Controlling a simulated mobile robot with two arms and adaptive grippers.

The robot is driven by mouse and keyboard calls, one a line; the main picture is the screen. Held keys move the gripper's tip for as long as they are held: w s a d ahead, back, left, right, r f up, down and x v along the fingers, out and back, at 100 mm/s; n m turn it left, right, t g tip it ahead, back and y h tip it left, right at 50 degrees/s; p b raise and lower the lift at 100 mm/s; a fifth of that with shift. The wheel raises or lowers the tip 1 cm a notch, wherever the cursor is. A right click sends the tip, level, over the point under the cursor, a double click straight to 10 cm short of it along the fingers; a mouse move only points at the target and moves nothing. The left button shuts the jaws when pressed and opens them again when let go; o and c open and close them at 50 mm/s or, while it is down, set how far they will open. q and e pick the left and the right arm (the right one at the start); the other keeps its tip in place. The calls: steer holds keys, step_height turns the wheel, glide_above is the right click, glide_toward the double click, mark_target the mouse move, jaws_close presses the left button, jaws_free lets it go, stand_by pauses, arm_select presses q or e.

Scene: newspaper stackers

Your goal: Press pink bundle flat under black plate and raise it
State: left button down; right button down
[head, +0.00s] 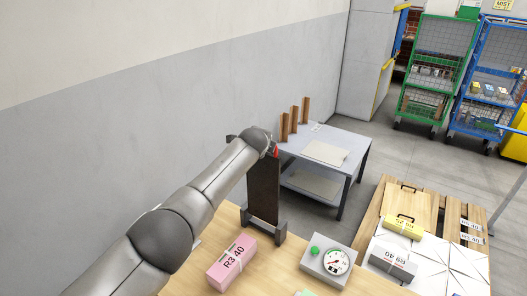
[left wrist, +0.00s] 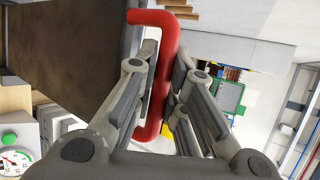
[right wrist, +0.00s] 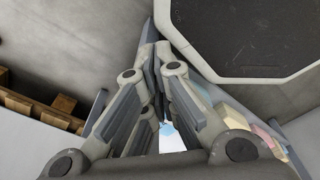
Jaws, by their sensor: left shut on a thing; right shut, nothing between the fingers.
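The pink bundle (head: 232,263), marked R3 40 with a pale strap around it, lies on the wooden table in the head view. The dark plate (head: 264,192) stands upright behind it, its lower end at a grey bracket (head: 264,233). The dark plate also fills the upper left of the left wrist view (left wrist: 65,50). My left gripper (left wrist: 162,62) is shut on a red handle (left wrist: 152,18) at the plate's upper end. My right gripper (right wrist: 157,62) is shut and empty in the right wrist view; it does not show in the head view.
A grey gauge box (head: 315,267) with a green button stands right of the pink bundle. A low grey table (head: 350,150) stands behind. A pallet at right holds yellow (head: 402,225) and grey (head: 393,263) bundles. Wheeled cages (head: 433,75) stand farther back.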

arm_select(q)
steer(key=shift+w+b, duration=0.1)
steer(key=shift+b, duration=0.2)
stand_by(0.4)
steer(key=c, duration=1.5)
jaws_free()
steer(key=shift+d, duration=0.1)
steer(key=shift+r, duration=0.1)
